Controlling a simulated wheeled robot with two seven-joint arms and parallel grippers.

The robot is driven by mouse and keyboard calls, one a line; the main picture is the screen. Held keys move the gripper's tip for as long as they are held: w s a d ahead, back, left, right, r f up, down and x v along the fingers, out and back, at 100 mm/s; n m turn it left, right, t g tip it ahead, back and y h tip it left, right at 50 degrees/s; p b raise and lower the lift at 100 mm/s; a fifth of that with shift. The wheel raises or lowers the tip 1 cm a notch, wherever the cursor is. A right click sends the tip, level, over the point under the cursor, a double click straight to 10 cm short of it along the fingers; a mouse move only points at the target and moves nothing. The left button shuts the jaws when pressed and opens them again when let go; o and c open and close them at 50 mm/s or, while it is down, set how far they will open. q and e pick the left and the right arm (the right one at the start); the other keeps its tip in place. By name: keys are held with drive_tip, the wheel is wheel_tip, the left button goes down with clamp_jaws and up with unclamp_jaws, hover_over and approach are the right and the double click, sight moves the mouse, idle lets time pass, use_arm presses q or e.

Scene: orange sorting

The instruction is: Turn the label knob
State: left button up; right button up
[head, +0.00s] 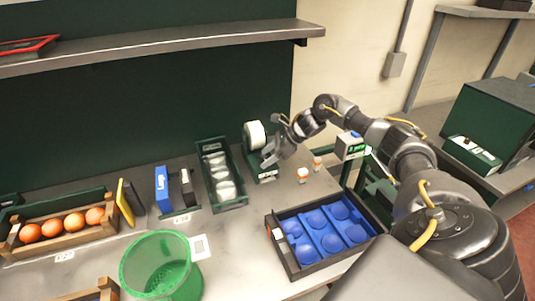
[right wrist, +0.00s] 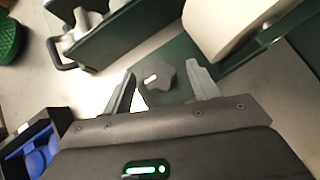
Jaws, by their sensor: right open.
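A dark, lobed knob (right wrist: 155,86) with a small white mark sits on the green label dispenser (right wrist: 168,50) in the right wrist view. The dispenser also shows in the head view (head: 266,176), at the back of the table, with its white label roll (head: 254,135) on top. The roll fills the upper right of the wrist view (right wrist: 228,25). My right gripper (right wrist: 161,73) is open, its two fingers on either side of the knob; I cannot tell whether they touch it. In the head view my right gripper (head: 270,156) covers the knob. My left gripper is out of view.
A green rack with pale items (head: 211,150) stands just left of the dispenser. A black tray with blue cups (head: 288,262) lies in front. Two small orange-and-white objects (head: 302,175) stand to the right. A green bin (head: 140,255) and a crate of oranges (head: 20,250) are farther left.

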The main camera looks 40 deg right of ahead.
drive_tip(key=shift+w+a+f, duration=0.1)
drive_tip(key=shift+f, duration=0.1)
drive_tip(key=shift+c, duration=0.2)
drive_tip(key=c, duration=0.9)
drive_tip(key=shift+c, duration=0.2)
